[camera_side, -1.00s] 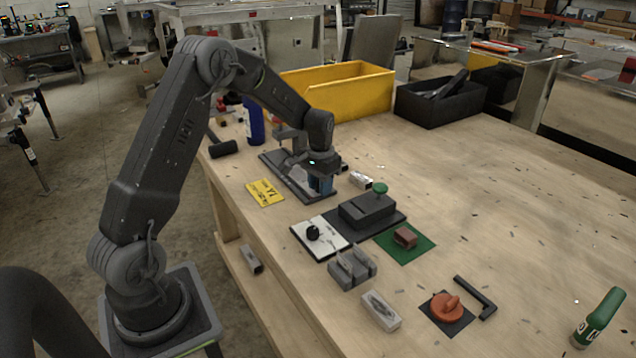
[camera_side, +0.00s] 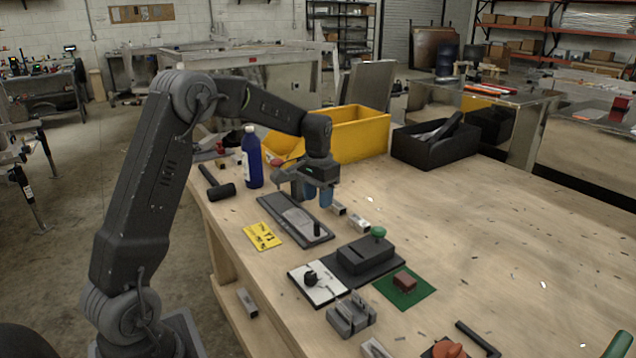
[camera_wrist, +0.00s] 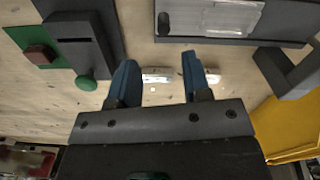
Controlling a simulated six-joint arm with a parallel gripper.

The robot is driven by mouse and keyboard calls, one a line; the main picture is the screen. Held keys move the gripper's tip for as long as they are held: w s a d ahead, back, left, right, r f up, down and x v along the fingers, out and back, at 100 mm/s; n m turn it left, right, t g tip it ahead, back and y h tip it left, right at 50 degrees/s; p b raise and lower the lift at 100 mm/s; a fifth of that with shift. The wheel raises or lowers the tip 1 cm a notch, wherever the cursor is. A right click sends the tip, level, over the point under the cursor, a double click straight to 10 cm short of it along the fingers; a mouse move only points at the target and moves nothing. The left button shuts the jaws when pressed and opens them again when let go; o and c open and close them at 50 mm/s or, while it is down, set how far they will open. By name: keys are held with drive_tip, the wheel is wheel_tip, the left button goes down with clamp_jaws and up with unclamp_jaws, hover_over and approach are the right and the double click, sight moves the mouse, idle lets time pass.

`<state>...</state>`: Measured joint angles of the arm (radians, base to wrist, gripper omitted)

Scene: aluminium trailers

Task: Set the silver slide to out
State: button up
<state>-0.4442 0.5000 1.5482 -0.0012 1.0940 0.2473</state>
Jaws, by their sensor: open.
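The silver slide (camera_side: 300,219) is a pale metal plate on a long dark base (camera_side: 275,208). Its black upright knob (camera_side: 317,231) stands near the base's end closest to the side camera. In the wrist view the silver plate (camera_wrist: 222,15) shows at the top edge, with the knob (camera_wrist: 163,22) at its left. My gripper (camera_side: 318,203) hangs above the table beside the base, clear of the knob. Its blue fingers are apart in the wrist view (camera_wrist: 159,64), with no object held between them. Part of the slide's base is cut off in the wrist view.
Small silver blocks (camera_side: 358,222) lie by the gripper. A black box with a green knob (camera_side: 378,232) stands nearer the side camera. A blue bottle (camera_side: 251,158), a yellow bin (camera_side: 362,135) and a black bin (camera_side: 420,148) stand behind. The table's right is mostly clear.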

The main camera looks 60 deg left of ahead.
drive_tip(key=shift+r, duration=2.1)
drive_tip(key=s+d+r+t, duration=0.1)
drive_tip(key=s+d+r, duration=0.4)
drive_tip(key=d+r, duration=0.15)
drive_tip(key=s+d+m+t, duration=0.1)
drive_tip(key=s+d+t, duration=0.1)
drive_tip(key=s+d, duration=0.5)
drive_tip(key=s+d+m+t, duration=0.1)
drive_tip(key=s+d+t, duration=0.1)
drive_tip(key=s+d, duration=0.5)
drive_tip(key=s, duration=0.5)
drive_tip(key=shift+s+d+f+t, duration=0.2)
drive_tip(key=shift+s+f+t, duration=0.1)
drive_tip(key=shift+s+f, duration=0.1)
drive_tip(key=shift+w, duration=0.1)
